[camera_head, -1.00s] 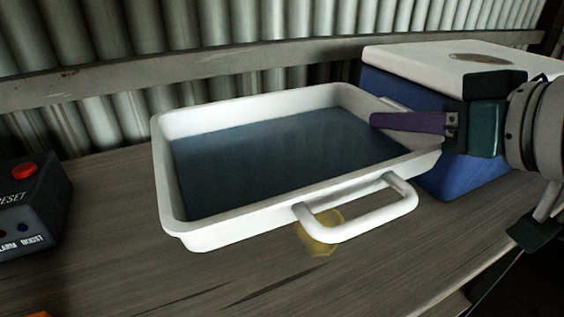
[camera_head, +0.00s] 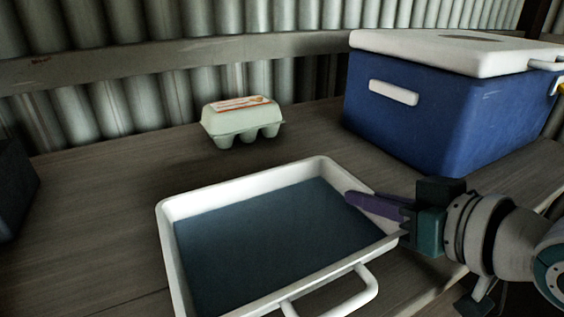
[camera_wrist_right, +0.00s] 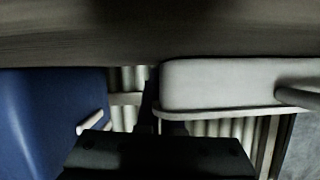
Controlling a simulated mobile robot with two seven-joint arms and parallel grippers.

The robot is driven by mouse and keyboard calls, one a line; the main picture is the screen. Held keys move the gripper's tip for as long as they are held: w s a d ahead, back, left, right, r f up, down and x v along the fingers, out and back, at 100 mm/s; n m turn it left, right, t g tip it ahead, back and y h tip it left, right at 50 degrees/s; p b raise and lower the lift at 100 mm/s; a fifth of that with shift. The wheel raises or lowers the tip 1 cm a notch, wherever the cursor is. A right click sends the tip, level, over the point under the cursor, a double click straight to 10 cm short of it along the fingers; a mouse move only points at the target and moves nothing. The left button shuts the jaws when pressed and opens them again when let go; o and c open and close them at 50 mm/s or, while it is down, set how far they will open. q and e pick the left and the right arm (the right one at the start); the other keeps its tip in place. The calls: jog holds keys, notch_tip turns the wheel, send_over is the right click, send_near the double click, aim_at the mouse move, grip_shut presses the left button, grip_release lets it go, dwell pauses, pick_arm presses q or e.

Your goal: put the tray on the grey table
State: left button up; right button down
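The tray (camera_head: 180,207) is white-rimmed with a dark blue-grey inside and a white handle at its near side. It is in the lower middle of the head view; its near left part is cut off. My right gripper (camera_head: 372,207) is at the tray's right rim, with one purple finger inside; the other finger is hidden. It appears shut on the rim. The tray's pale wall (camera_wrist_right: 215,85) also shows in the right wrist view, beside the dark gripper (camera_wrist_right: 158,110). I cannot tell whether the tray touches the surface below. No separate grey table is recognisable. My left gripper is out of view.
A grey-brown wooden bench (camera_head: 95,200) runs along a corrugated wall. A pale green egg carton (camera_head: 240,122) stands behind the tray. A blue cool box (camera_head: 430,110) with a white lid is at the back right. A dark box (camera_head: 14,190) is at the left edge.

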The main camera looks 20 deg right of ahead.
jog(key=c, duration=1.5)
grip_release()
jog(key=o, duration=0.4)
jog(key=shift+s+r, duration=0.1)
jog(key=shift+s, duration=0.1)
jog(key=p+v, duration=0.3)
jog(key=v, duration=0.7)
jog(key=shift+v, duration=0.85)
